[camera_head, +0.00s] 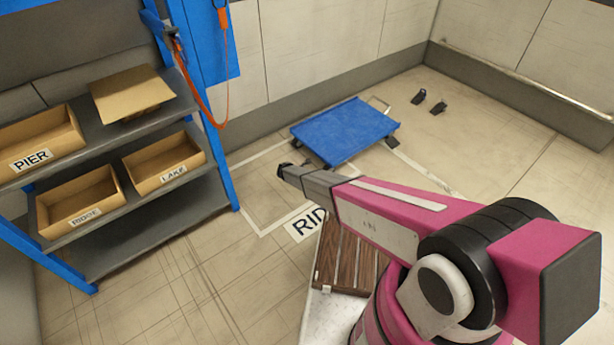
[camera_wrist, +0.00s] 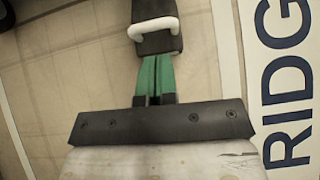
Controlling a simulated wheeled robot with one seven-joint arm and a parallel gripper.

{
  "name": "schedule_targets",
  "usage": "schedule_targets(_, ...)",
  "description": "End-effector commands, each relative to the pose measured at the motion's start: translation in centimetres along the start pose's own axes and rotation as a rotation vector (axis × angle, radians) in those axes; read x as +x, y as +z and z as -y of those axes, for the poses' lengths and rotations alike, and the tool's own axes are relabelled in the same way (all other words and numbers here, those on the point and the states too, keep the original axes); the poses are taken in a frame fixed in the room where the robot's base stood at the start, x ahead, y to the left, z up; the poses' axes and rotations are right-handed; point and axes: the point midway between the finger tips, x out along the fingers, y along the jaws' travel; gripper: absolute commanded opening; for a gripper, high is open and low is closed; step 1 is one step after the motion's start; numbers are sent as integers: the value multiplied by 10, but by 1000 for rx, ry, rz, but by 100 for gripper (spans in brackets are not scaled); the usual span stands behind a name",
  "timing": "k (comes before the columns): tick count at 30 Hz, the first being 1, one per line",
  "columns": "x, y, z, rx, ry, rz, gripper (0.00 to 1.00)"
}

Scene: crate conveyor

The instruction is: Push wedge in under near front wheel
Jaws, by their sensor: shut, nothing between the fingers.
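The wedge (camera_wrist: 160,42) is a black block with a white loop handle, at the top of the wrist view. My gripper (camera_wrist: 154,62) has its green fingers shut together, with the tips right at the wedge's near end; I cannot tell whether they touch. In the head view my gripper (camera_head: 294,173) is low over the floor, left of the blue cart (camera_head: 345,130). A dark shape at its tip appears to be the wedge (camera_head: 284,165). The cart's near wheels are small and mostly hidden under its deck. No wheel shows clearly in the wrist view.
Two dark wedge-like blocks (camera_head: 429,102) lie on the floor right of the cart. A shelf (camera_head: 150,225) with cardboard boxes stands at left. A floor sign (camera_head: 306,222) and a wooden slatted platform (camera_head: 350,265) lie nearer. An orange cable (camera_head: 205,105) hangs by the shelf.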

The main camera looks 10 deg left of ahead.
Motion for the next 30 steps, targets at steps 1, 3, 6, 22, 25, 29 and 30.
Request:
schedule_targets(1,-9,-4,2,0,1,0,0)
schedule_targets(3,-27,-1,3,1,3,0,0)
schedule_targets(6,-50,-1,2,1,3,0,0)
schedule_targets(22,-106,-2,1,2,2,-1,0)
schedule_targets(25,-106,-2,1,2,1,-1,0)
schedule_targets(29,-106,-2,1,2,1,-1,3)
schedule_targets(30,-106,-2,1,3,1,-1,16)
